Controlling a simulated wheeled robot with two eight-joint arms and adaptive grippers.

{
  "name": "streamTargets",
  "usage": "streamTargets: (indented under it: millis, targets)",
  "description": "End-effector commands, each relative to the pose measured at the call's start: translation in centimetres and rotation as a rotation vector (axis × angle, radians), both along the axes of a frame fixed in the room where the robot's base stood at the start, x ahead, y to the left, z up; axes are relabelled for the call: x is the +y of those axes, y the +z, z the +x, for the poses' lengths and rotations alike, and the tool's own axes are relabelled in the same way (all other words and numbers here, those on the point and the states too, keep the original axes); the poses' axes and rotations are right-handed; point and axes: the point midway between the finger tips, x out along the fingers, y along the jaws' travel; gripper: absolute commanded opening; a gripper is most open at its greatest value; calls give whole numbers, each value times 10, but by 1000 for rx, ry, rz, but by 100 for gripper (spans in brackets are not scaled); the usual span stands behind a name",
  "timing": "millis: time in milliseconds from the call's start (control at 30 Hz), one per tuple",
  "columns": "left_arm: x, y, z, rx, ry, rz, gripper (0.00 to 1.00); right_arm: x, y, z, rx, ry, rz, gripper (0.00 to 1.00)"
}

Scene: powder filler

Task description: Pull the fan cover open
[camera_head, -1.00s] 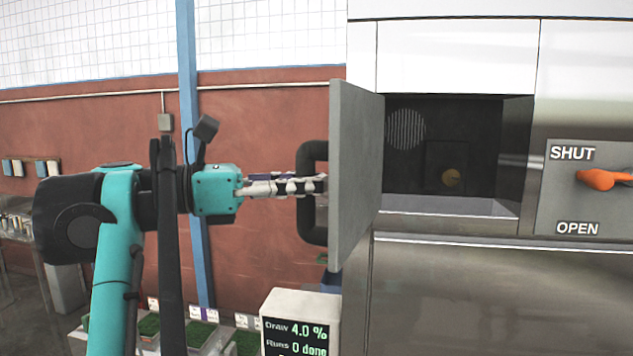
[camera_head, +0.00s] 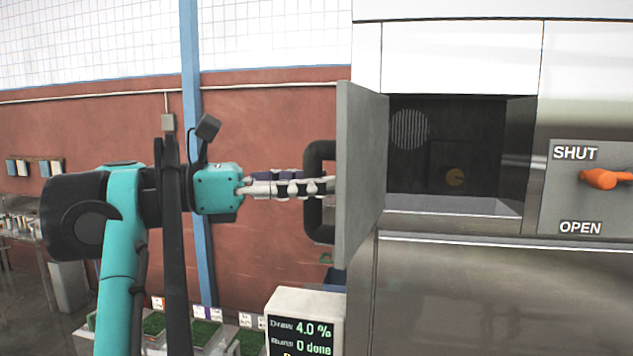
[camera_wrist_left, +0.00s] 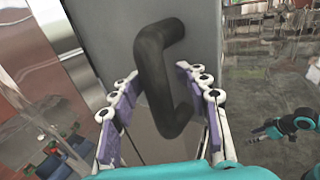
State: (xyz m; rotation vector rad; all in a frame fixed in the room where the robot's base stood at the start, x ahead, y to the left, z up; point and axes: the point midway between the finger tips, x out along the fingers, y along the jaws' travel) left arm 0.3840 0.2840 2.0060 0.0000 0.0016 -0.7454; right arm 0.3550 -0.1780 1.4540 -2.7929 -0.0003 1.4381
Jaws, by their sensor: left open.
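The fan cover (camera_head: 360,180) is a grey slab that stands swung out from the front of the steel machine, seen nearly edge-on. Its black loop handle (camera_head: 312,228) is on the left face. The opening beside it shows a dark recess (camera_head: 470,130) with a round grille and a small yellow disc. My left gripper (camera_head: 322,185) reaches level to the handle from the left. In the left wrist view its fingers are open, one on each side of the handle (camera_wrist_left: 152,65), with the cover (camera_wrist_left: 105,40) behind. I see no grip on the handle.
An orange lever (camera_head: 603,180) sits beside the SHUT label, above OPEN, on the machine's right. A display box (camera_head: 303,305) reading 4.0 % stands below the cover. Green trays (camera_head: 203,333) lie lower left. A blue post (camera_head: 190,60) stands behind my arm.

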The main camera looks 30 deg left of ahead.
Motion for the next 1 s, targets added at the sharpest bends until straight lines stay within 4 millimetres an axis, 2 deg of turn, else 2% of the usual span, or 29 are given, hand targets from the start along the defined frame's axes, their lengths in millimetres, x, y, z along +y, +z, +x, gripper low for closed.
streamTargets:
  millis: [200,433,1000]
  targets:
    - [25,0,-27,-1,7,0,44,0,0,0,0,0,0,51]
    - [44,0,-51,-1,4,0,44,0,0,0,0,0,0,51]
    - [47,1,-56,-1,0,0,44,0,0,0,0,0,0,51]
